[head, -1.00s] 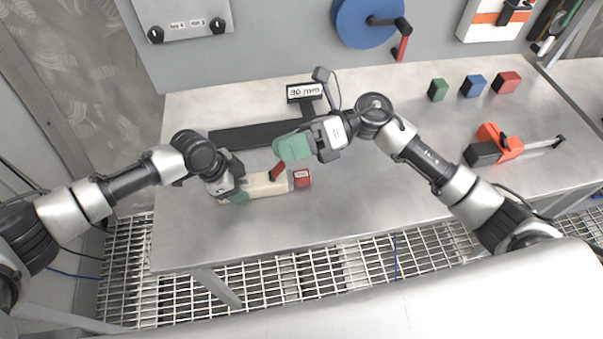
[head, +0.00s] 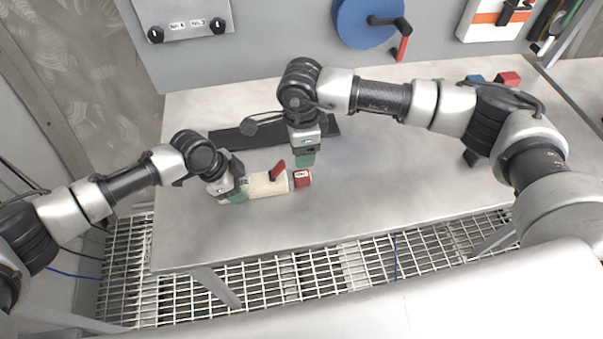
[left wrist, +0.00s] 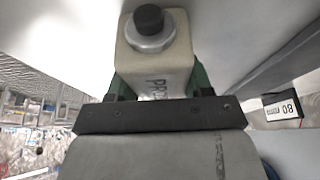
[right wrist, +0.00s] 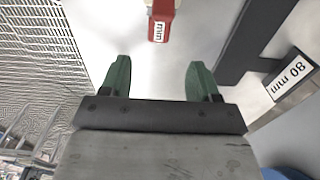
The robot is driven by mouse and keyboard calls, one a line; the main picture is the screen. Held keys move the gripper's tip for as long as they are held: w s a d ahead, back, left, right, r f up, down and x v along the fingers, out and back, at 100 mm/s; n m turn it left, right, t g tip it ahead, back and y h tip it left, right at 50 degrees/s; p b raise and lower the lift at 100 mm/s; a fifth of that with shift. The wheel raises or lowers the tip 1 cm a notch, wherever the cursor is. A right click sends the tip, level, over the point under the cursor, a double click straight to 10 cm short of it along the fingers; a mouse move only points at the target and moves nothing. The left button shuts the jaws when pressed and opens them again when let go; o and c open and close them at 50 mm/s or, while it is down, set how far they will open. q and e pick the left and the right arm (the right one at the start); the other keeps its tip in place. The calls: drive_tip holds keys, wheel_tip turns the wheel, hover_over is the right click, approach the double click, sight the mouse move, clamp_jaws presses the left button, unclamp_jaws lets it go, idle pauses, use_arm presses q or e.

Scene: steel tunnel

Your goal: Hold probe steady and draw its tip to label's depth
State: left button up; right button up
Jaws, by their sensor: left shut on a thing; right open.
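The cream probe (head: 262,186) lies along the bench with a red lever (head: 278,170) on top and a red end piece (head: 302,178) at its right. My left gripper (head: 238,190) is shut on the probe's left end. The left wrist view shows the cream body (left wrist: 158,60) between its green fingers. My right gripper (head: 306,160) is open just behind the red end piece. In the right wrist view the red piece (right wrist: 161,22), marked "mm", is beyond the empty fingers. The label (right wrist: 292,73) reads "80 mm"; my right arm hides it in the head view.
A dark bar (head: 235,138) lies behind the probe. A blue reel (head: 368,20) with a crank is on the back wall. A red block (head: 508,78) stands at the back right, other items there partly covered by my right arm. The front bench is clear.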

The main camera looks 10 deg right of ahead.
sight(301, 174)
wheel_tip(301, 174, down, 11)
drive_tip(key=shift+r, duration=0.15)
